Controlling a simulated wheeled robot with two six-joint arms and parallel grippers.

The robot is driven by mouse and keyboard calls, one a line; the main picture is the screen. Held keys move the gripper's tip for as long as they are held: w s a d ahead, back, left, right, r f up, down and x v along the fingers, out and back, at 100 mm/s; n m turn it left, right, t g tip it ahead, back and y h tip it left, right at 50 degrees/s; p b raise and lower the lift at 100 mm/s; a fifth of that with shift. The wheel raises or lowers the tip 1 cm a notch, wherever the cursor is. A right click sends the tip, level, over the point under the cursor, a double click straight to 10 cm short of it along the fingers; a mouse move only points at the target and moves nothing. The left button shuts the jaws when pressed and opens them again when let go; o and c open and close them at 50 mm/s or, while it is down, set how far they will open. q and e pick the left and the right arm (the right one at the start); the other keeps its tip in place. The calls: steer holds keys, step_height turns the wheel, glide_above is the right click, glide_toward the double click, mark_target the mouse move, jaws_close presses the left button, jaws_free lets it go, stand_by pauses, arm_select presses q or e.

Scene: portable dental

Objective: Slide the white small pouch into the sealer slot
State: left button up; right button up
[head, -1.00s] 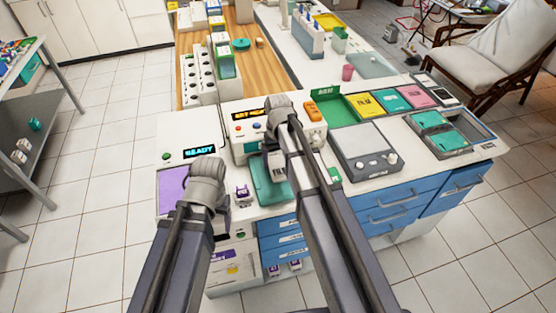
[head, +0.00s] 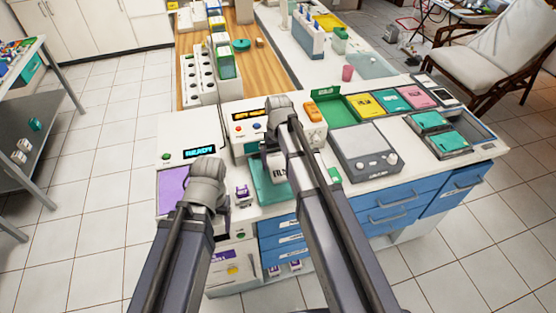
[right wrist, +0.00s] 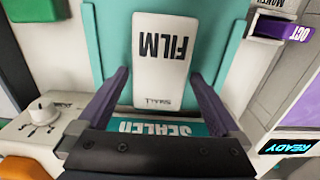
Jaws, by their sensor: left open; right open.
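The white small pouch (right wrist: 168,50) lies on a teal tray (right wrist: 110,40), its "FILM" label upside down in the right wrist view. In the head view the pouch (head: 279,172) is partly hidden by my right arm. My right gripper (right wrist: 163,75) is open, with one finger on each side of the pouch and gaps between. The sealer, a white machine with an orange display (head: 248,116), stands behind the tray; my right gripper hides part of its front, and I cannot make out the slot. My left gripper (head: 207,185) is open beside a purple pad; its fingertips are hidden.
A white unit with a blue "READY" display (head: 200,151) stands left of the sealer. A purple pad (head: 172,184) is before it. A grey scale-like device (head: 366,150) and coloured bins (head: 392,99) are to the right. A small purple-and-white item (head: 242,196) sits beside the tray.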

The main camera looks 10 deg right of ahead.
steer(key=shift+r+p, duration=3.75)
steer(key=shift+r, duration=0.15)
steer(key=shift+f, duration=0.25)
step_height(320, 180, down, 8)
steer(key=b, duration=0.8)
steer(key=shift+r, duration=0.35)
steer(key=shift+r, duration=0.1)
